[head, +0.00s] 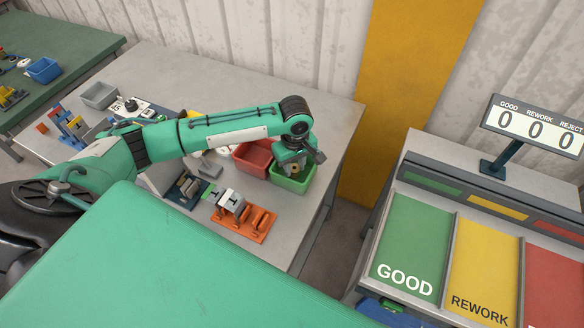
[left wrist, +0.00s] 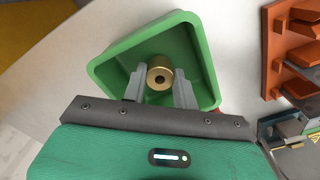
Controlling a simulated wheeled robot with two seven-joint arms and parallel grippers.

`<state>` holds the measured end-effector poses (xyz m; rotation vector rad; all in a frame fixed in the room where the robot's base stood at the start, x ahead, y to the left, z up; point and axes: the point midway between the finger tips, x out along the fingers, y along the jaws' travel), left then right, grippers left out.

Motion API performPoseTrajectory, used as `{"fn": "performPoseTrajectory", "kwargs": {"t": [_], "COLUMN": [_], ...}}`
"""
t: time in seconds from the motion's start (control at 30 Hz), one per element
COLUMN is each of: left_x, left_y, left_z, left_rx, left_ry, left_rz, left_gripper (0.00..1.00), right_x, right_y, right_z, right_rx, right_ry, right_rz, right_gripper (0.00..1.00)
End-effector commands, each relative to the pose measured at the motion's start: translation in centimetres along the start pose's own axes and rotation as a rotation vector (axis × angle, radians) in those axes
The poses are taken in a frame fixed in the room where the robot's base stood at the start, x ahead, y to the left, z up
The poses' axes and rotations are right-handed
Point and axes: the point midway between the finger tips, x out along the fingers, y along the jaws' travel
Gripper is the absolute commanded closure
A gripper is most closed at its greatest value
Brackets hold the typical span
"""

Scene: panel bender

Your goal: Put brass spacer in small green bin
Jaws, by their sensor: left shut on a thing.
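The small green bin (head: 291,179) stands on the grey table near its right edge, beside a red bin. In the left wrist view the green bin (left wrist: 113,70) lies right beyond my fingers. My left gripper (head: 294,167) points down over the green bin. In the left wrist view its two grey fingers (left wrist: 159,82) are shut on the brass spacer (left wrist: 160,67), a gold ring with a dark hole. The spacer is over the bin's inside; how high it is above the floor I cannot tell. My right gripper is not in view.
A red bin (head: 253,157) touches or nearly touches the green bin. An orange rack (head: 247,222) stands in front, with a grey block in it. A sorting station with a GOOD panel (head: 410,245) stands at the right, across a gap.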

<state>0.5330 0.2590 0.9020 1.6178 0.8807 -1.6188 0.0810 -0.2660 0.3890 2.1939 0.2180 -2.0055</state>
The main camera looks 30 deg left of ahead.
Motion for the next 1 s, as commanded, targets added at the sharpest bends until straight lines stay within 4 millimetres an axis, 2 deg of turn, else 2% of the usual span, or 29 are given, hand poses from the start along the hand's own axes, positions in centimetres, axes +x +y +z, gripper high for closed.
{"fn": "performPoseTrajectory", "kwargs": {"t": [0.07,0.43,0.47,0.57,1.0], "left_x": [0.54,0.62,0.71,0.72,0.29], "left_y": [0.04,-0.02,-0.03,-0.01,0.03], "left_z": [0.24,0.31,0.29,0.27,0.22], "left_rx": [0.000,-0.001,-0.001,-0.001,-0.001], "left_ry": [0.000,-0.001,-0.001,0.000,0.001], "left_rz": [0.002,-0.001,-0.001,0.000,0.002], "left_gripper": [0.95,0.95,0.69,0.50,0.49], "right_x": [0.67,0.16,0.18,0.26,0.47], "right_y": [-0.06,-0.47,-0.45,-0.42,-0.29], "right_z": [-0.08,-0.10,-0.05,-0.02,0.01], "right_rx": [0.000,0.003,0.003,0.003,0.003], "right_ry": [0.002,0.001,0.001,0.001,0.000], "right_rz": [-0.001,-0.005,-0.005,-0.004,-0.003], "right_gripper": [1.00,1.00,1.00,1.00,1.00]}}
